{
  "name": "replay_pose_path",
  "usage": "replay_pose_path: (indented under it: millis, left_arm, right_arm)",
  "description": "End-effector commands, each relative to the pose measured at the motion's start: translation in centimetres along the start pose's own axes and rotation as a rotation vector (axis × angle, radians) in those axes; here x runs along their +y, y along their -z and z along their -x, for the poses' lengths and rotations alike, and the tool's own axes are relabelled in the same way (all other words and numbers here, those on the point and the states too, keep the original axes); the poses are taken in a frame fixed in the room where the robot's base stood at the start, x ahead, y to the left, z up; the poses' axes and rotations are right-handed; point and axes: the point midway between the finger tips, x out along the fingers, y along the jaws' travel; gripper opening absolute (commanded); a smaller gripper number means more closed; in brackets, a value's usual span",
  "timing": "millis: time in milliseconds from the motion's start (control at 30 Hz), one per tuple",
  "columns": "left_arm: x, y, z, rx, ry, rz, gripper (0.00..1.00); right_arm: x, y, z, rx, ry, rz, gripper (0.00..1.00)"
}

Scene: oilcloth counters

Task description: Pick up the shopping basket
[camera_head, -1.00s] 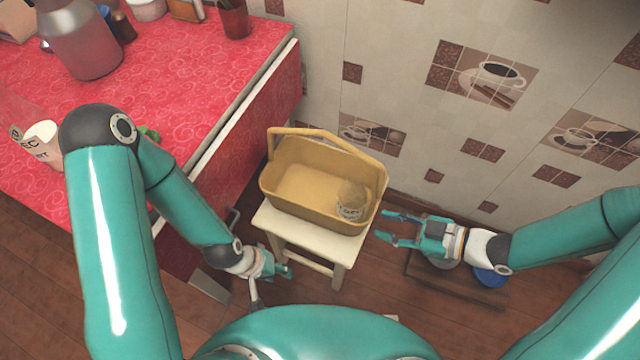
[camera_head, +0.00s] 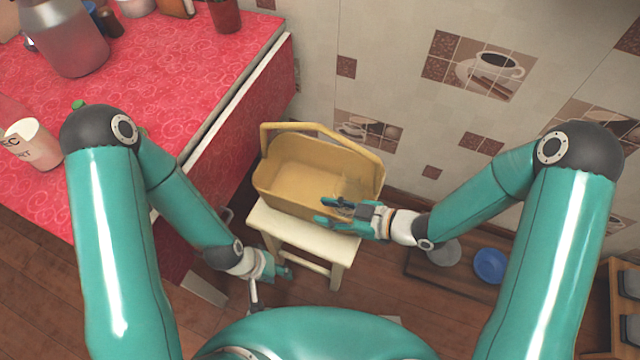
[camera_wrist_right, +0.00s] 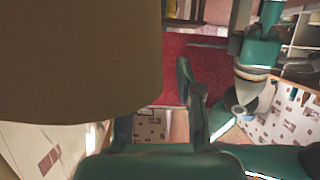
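The yellow shopping basket (camera_head: 310,170) stands upright on a small cream stool (camera_head: 296,236), its handle arched along the back. A small jar or cup (camera_head: 352,186) is inside at its right end, partly hidden by my right gripper. My right gripper (camera_head: 330,211) is open and empty, in front of the basket's right front side; I cannot tell whether it touches. In the right wrist view, a large dull brown surface (camera_wrist_right: 80,60), apparently the basket, fills the upper left beside the fingers. My left gripper (camera_head: 280,271) is low, left of the stool's front; its fingers are too small to read.
A red-covered counter (camera_head: 130,75) on the left carries a large jar (camera_head: 70,38) and a white cup (camera_head: 33,143). The tiled wall (camera_head: 400,70) stands close behind the basket. Blue and grey bowls (camera_head: 489,265) are on a low brown rack at the right.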

Motion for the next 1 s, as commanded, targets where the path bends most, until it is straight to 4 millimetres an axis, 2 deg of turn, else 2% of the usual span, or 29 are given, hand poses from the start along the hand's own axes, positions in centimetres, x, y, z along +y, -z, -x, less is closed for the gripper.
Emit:
replay_pose_path:
  millis: [33, 200, 467, 700, 1000]
  left_arm:
    - [-0.1, 0.0, -0.3, 0.0, 0.0, 0.0, 0.4]
    - [-0.2, 0.0, -0.5, 0.0, 0.0, 0.0, 0.4]
    - [-0.2, 0.0, -0.4, 0.0, 0.0, 0.0, 0.4]
    - [-0.2, 0.0, -0.4, 0.0, 0.0, 0.0, 0.4]
    - [-0.2, 0.0, -0.4, 0.0, 0.0, 0.0, 0.4]
  right_arm:
    - [-0.2, -0.4, -1.0, 0.0, 0.003, 0.0, 0.35]
    - [-0.1, -0.2, -2.7, 0.0, 0.001, 0.001, 0.35]
    - [0.0, -0.2, -2.9, 0.0, -0.001, 0.0, 0.35]
    - [0.0, -0.2, -2.9, -0.001, 0.0, 0.0, 0.0]
    - [-0.1, -0.2, -2.9, -0.001, 0.0, -0.001, 0.0]
